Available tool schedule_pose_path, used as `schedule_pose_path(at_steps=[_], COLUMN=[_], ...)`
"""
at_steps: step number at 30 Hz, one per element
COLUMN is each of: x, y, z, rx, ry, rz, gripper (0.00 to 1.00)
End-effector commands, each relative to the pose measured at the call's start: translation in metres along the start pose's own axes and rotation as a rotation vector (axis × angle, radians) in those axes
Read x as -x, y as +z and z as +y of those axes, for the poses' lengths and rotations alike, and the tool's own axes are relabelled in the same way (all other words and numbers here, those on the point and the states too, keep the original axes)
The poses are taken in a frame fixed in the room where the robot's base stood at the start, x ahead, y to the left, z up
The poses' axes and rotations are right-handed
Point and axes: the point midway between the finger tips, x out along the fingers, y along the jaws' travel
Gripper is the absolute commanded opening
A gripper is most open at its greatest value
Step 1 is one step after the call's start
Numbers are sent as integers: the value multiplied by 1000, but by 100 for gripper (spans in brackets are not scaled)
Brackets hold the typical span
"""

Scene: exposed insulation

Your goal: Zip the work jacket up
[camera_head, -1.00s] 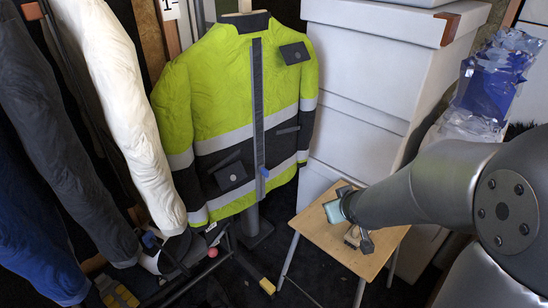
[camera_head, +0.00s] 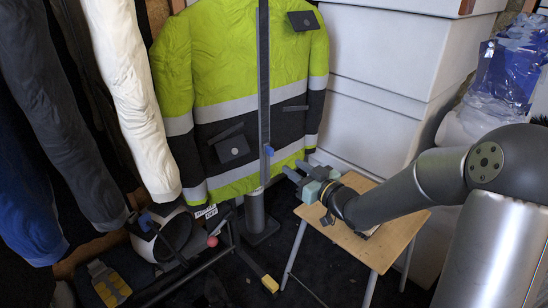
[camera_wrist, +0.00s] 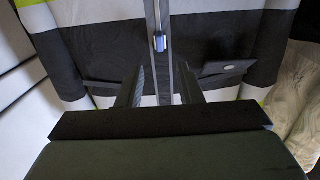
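The work jacket (camera_head: 222,75) is yellow-green and dark grey with reflective bands, upright on a stand. A dark zip strip (camera_head: 263,75) runs down its front. The small blue zip pull (camera_head: 268,150) sits low on the strip, near the hem. In the wrist view, the pull (camera_wrist: 159,42) is ahead of the fingers, slightly above the gap between them. My gripper (camera_head: 296,169) is right of and a little below the pull, apart from it. Its two fingers (camera_wrist: 157,90) are spread and nothing is between them.
A small wooden stool (camera_head: 385,225) stands under my forearm. White cabinets (camera_head: 385,110) rise behind the jacket's right side. Other garments, one with a white sleeve (camera_head: 133,100), hang at the left. A white helmet (camera_head: 165,232) and a rack bar lie low at the left.

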Motion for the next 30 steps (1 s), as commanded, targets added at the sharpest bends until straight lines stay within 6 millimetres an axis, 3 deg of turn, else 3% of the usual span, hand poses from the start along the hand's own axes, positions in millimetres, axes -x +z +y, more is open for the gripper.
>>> schedule_pose_path(at_steps=[6,12,18,27,30], x=[-49,-82,-97,-99,-99], y=[2,2,0,0,0], z=[-1,0,0,0,0], rx=[1,1,0,0,0], ry=[-3,-1,1,1,1], rz=[2,1,0,-1,-1], gripper=[33,33,33,33,5])
